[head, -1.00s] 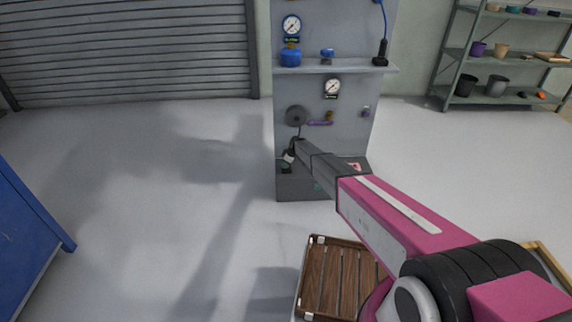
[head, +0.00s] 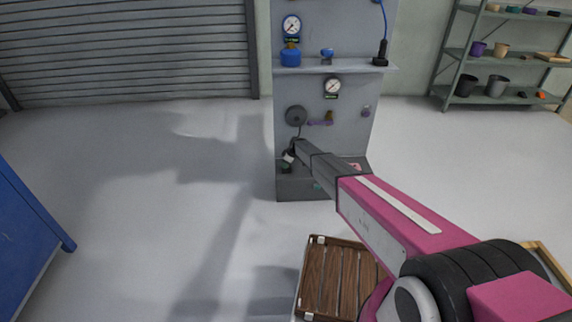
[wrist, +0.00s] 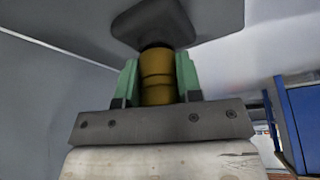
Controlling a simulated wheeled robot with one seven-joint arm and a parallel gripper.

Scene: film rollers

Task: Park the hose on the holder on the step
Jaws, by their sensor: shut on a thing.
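My gripper (head: 289,160) is low at the front of the grey panel, by the dark step (head: 302,188) at its foot; it is small and partly hidden by my arm there. In the wrist view its green fingers (wrist: 158,82) are shut on a brass-coloured cylindrical fitting (wrist: 157,64), which seems to be the hose end. A dark grey block (wrist: 153,22) is just beyond the fitting; I cannot tell whether they touch. A thin dark hose (head: 299,131) hangs from a round grey disc (head: 296,115) towards my gripper. I cannot make out the holder clearly.
A slatted wooden crate (head: 333,280) stands in front. A blue cabinet (head: 25,240) is left, shelving (head: 500,98) right. Floor left of the panel is clear.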

